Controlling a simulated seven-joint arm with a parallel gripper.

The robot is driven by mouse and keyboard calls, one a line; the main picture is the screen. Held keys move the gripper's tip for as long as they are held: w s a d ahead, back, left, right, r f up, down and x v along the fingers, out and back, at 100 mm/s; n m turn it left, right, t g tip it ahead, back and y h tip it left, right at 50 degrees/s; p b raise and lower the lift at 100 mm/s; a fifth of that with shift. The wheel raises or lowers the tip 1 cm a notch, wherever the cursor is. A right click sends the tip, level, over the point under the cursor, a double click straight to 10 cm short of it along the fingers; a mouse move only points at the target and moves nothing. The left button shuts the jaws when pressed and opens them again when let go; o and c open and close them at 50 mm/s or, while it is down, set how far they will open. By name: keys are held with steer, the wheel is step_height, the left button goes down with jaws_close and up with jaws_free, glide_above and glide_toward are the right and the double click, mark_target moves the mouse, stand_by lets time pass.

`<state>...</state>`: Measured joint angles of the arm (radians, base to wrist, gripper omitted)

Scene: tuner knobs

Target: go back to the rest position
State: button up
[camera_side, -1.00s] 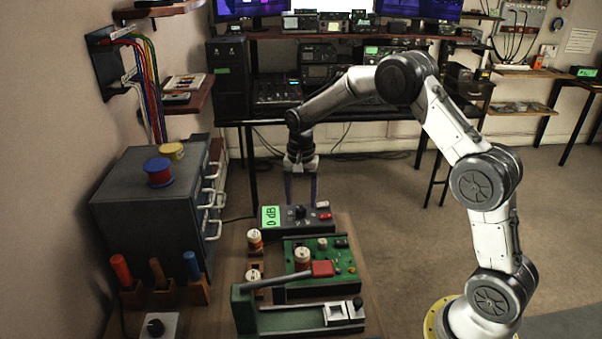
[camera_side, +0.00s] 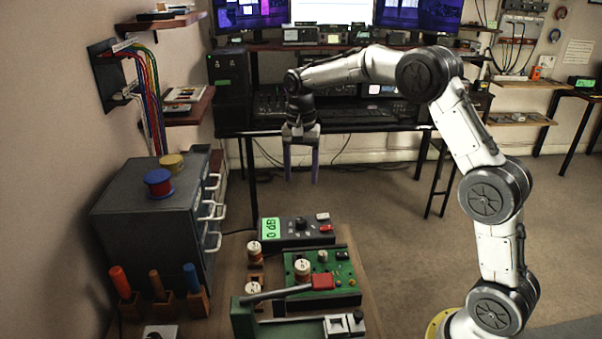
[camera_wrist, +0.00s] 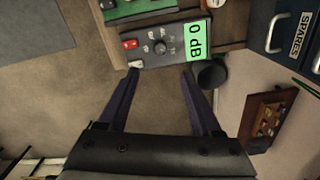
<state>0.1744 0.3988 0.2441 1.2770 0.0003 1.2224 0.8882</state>
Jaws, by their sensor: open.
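My gripper (camera_side: 301,178) is open and empty, its two dark purple fingers pointing down. It hangs in the air above and behind the grey tuner box (camera_side: 284,239), clear of it. The box has a green display reading "0 dB" (camera_side: 270,230), a dark knob (camera_side: 301,224), a red button (camera_side: 326,228) and a pale button. In the wrist view my gripper (camera_wrist: 157,72) spreads its fingers below the tuner box (camera_wrist: 165,45), whose display and knobs show between and beyond the fingertips. Nothing is between the fingers.
A green circuit board (camera_side: 330,270) and a lever tool with a red grip (camera_side: 322,282) lie on the bench in front of the box. A grey drawer cabinet (camera_side: 140,225) stands at left. The desk with monitors (camera_side: 350,125) is behind. Air around the gripper looks free.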

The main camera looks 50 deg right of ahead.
steer(key=s+a+r+t, duration=0.2)
steer(key=s+a+r, duration=0.1)
steer(key=r, duration=0.6)
steer(key=s+a+r+n+t, duration=0.1)
steer(key=s+a+r+n, duration=0.15)
steer(key=s, duration=0.35)
steer(key=s+a+r+n+t, duration=0.1)
steer(key=s+r, duration=0.3)
steer(key=s, duration=0.3)
steer(key=s+a+f+n, duration=0.1)
steer(key=s+f+n, duration=0.3)
steer(key=s, duration=0.4)
steer(key=s+a+f+n+t, duration=0.1)
steer(key=s+f+n, duration=0.3)
steer(key=s, duration=0.3)
steer(key=shift+s+f+n+t, duration=0.3)
steer(key=shift+s+f+n, duration=0.05)
steer(key=shift+f, duration=0.25)
